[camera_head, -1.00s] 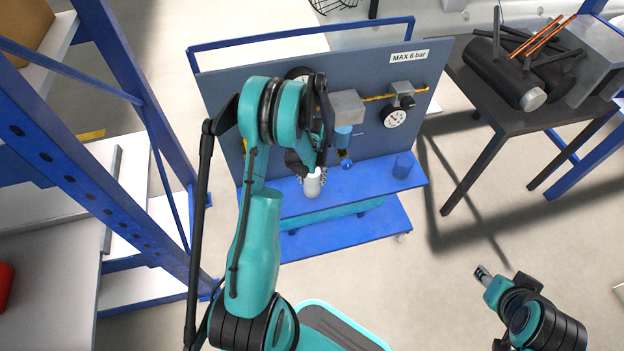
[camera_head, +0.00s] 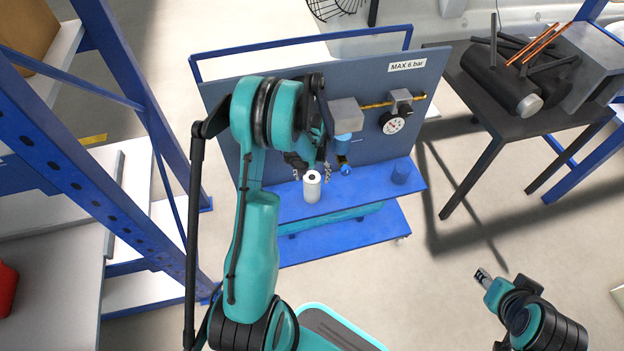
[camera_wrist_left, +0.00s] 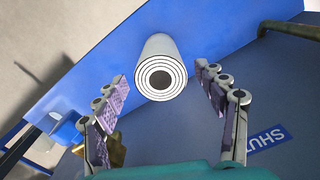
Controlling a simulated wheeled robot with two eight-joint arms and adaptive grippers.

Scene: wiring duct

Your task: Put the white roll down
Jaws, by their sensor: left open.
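The white roll (camera_head: 312,188) stands upright on the blue shelf (camera_head: 279,208) of the grey panel stand. In the left wrist view the roll (camera_wrist_left: 160,60) shows its ringed end and dark core, between and beyond the fingertips. My left gripper (camera_head: 312,172) is open just behind and above the roll; in the left wrist view its fingers (camera_wrist_left: 166,92) are spread on both sides, with a gap to the roll. My right gripper (camera_head: 483,275) is far off at the lower right, small, and its jaw opening is unclear.
The panel carries a gauge (camera_head: 392,122), a brass pipe and a blue-bowled filter (camera_head: 343,145) close right of my left gripper. A blue cup (camera_head: 401,171) stands on the shelf's right. A blue rack (camera_head: 110,150) is at left, a dark table (camera_head: 490,85) at right.

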